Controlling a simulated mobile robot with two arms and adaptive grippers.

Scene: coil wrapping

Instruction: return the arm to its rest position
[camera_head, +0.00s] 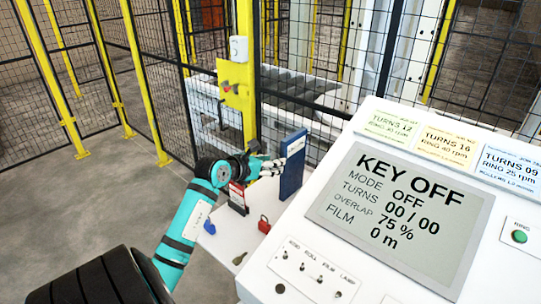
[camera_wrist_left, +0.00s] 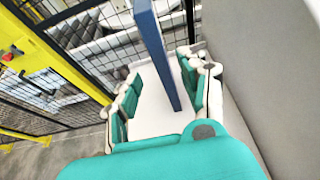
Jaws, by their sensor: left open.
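My left arm (camera_head: 183,232) is teal with black bands and reaches from the bottom left over a small white shelf (camera_head: 232,240). My left gripper (camera_head: 274,166) is open, its fingers pointing right toward an upright blue panel (camera_head: 292,168). In the left wrist view the open gripper (camera_wrist_left: 163,85) shows teal fingers on either side of the blue panel (camera_wrist_left: 158,50). I cannot tell whether the fingers touch it. My right gripper is not in view.
A white console (camera_head: 400,135) fills the right; its screen (camera_head: 400,215) reads KEY OFF. A red padlock (camera_head: 264,224) and a key (camera_head: 239,259) lie on the shelf. A yellow post (camera_head: 243,60) and black mesh fence (camera_head: 325,100) stand behind. Open floor (camera_head: 90,205) lies at left.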

